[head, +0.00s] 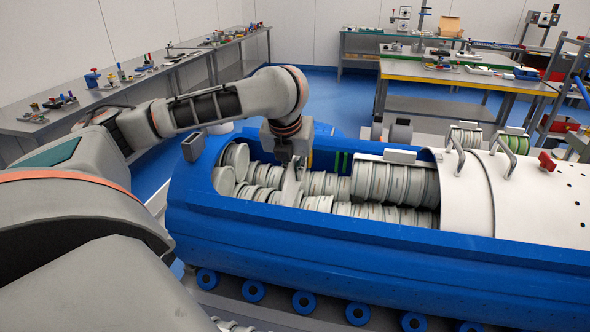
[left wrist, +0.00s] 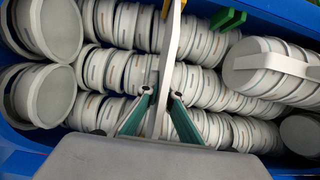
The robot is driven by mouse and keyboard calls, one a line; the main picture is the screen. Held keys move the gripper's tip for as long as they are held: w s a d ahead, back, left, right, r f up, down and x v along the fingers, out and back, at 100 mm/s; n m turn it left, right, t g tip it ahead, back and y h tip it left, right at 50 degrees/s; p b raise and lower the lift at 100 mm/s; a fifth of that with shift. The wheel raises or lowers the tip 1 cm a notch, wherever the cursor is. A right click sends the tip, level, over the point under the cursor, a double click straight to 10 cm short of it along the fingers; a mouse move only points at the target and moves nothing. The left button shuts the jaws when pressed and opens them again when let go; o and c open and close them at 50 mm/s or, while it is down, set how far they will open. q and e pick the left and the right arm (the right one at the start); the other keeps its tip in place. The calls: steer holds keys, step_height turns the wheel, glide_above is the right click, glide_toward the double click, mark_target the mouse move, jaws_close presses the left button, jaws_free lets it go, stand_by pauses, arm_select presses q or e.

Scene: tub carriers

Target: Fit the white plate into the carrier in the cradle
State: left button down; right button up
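The white plate (left wrist: 169,55) is thin and seen nearly edge-on in the left wrist view, running from the top edge down between my left fingers. In the head view the plate (head: 292,188) hangs upright below my left gripper (head: 290,150), over the rows of tubs. The left gripper (left wrist: 162,94) appears shut on the plate, one teal finger on each side. The blue cradle (head: 330,236) holds rows of grey-white tubs (head: 325,184) and a white carrier shell (head: 475,190) at the right. The plate's lower end and its contact with the tubs are unclear. My right gripper is not in view.
Green upright pieces (head: 342,161) stand at the cradle's far side, right of the gripper. Handles (head: 502,144) and a red knob (head: 547,161) stick up from the shell. Workbenches stand along the left wall (head: 110,90) and at the back (head: 455,75).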

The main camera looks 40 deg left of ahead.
mark_target(289, 165)
arm_select(q)
steer(key=shift+f, duration=0.2)
steer(key=c, duration=2.2)
jaws_free()
steer(key=shift+o, duration=0.2)
steer(key=v, duration=1.2)
